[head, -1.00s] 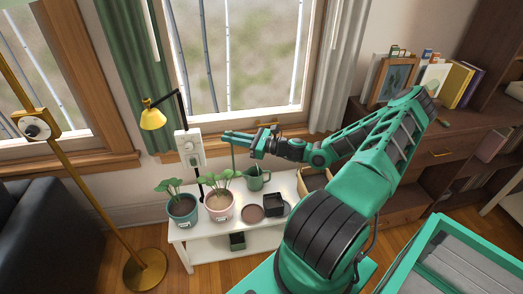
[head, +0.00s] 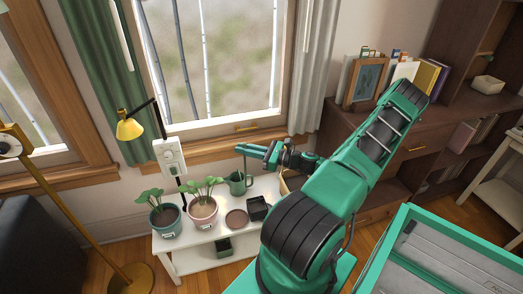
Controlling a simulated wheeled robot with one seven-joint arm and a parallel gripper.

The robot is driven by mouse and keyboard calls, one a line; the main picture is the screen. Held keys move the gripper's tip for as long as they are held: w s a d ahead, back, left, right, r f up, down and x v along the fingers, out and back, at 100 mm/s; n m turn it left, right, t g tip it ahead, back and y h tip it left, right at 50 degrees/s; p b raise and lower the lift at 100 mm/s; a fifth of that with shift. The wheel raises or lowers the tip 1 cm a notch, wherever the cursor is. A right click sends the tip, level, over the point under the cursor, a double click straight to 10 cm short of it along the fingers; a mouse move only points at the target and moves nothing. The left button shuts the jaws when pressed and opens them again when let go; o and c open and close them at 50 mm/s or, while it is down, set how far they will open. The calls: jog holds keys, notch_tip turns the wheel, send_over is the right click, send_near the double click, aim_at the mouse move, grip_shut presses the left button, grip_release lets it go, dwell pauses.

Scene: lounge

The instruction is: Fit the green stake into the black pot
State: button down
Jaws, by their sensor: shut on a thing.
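The black pot (head: 257,209) is a small square pot standing on the white bench, right of a round brown saucer (head: 237,219). My gripper (head: 243,149) is above the bench, up and slightly left of the pot. It is shut on the thin green stake (head: 244,164), which hangs about upright from the fingertips. The stake's lower end is hard to make out against the green watering can (head: 239,184). The stake is apart from the black pot.
Two potted plants, one in a teal pot (head: 166,221) and one in a pink pot (head: 203,214), stand left on the bench (head: 190,242). A yellow lamp (head: 130,129) leans over the left side.

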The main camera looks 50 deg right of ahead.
jog(key=s+d+h, duration=0.1)
jog(key=s+d, duration=0.3)
jog(key=s, duration=0.2)
notch_tip(320, 180, down, 6)
jog(key=shift+w+d+m+t, duration=0.2)
jog(key=shift+w+m+t, duration=0.1)
jog(key=shift+m, duration=0.1)
dwell(0.6)
notch_tip(320, 180, down, 7)
jog(key=shift+f, duration=0.15)
dwell(4.2)
jog(key=c, duration=1.7)
grip_release()
jog(key=shift+s, duration=0.1)
jog(key=shift+v, duration=2.85)
